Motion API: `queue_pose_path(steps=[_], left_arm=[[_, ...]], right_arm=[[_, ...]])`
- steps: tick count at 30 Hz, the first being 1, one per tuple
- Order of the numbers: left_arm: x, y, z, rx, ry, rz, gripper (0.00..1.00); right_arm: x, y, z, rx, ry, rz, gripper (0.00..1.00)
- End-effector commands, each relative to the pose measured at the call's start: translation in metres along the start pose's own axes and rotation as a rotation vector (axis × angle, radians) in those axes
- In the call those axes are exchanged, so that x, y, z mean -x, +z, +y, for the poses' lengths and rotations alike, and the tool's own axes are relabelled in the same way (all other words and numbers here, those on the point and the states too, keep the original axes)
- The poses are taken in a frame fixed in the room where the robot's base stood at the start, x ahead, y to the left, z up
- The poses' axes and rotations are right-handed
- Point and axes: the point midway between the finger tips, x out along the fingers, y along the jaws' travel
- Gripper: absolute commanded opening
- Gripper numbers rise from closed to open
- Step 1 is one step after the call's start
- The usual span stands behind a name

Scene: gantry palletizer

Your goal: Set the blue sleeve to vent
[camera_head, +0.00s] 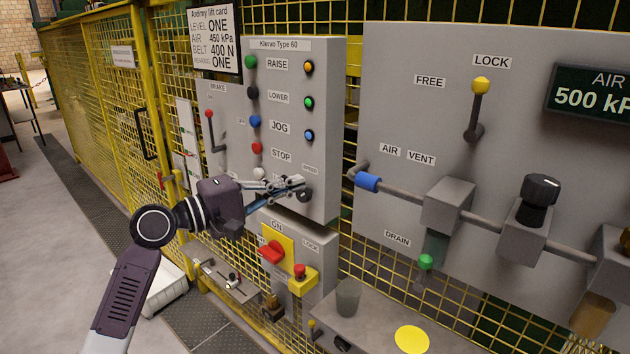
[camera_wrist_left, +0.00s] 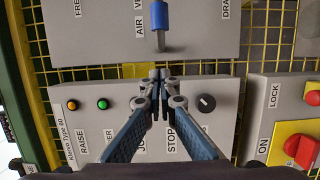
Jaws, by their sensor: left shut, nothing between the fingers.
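The blue sleeve (camera_head: 368,182) sits around the left end of the grey pipe (camera_head: 405,194), near the bent elbow. It is below and left of the AIR label (camera_head: 390,149), with the VENT label (camera_head: 421,158) further right. My left gripper (camera_head: 303,187) is shut and empty in front of the Klervo Type 60 panel, left of the sleeve and not touching it. In the left wrist view the sleeve (camera_wrist_left: 157,17) shows at the top, beyond the closed fingertips (camera_wrist_left: 160,78). My right gripper is not in view.
The Klervo panel (camera_head: 325,130) with buttons and a dark knob stands right behind my left gripper. A grey block (camera_head: 449,205) on the pipe lies right of the sleeve. A yellow-tipped lever (camera_head: 480,90) is above, a green drain knob (camera_head: 425,262) below.

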Motion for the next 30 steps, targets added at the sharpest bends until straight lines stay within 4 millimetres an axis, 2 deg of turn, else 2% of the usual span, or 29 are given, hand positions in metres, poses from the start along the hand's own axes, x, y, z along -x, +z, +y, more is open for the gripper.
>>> queue_pose_path(steps=[13,16,21,30], left_arm=[[-0.091,0.001,0.004,0.002,0.001,-0.002,0.00],[-0.094,0.018,0.004,-0.002,-0.001,-0.002,0.00],[-0.098,0.034,0.002,-0.002,0.000,0.000,0.00],[-0.099,0.039,0.000,-0.001,0.000,0.001,0.00]], right_arm=[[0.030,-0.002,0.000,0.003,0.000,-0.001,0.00],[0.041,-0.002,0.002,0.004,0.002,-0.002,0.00],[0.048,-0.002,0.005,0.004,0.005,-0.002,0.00],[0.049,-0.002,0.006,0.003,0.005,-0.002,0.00]])
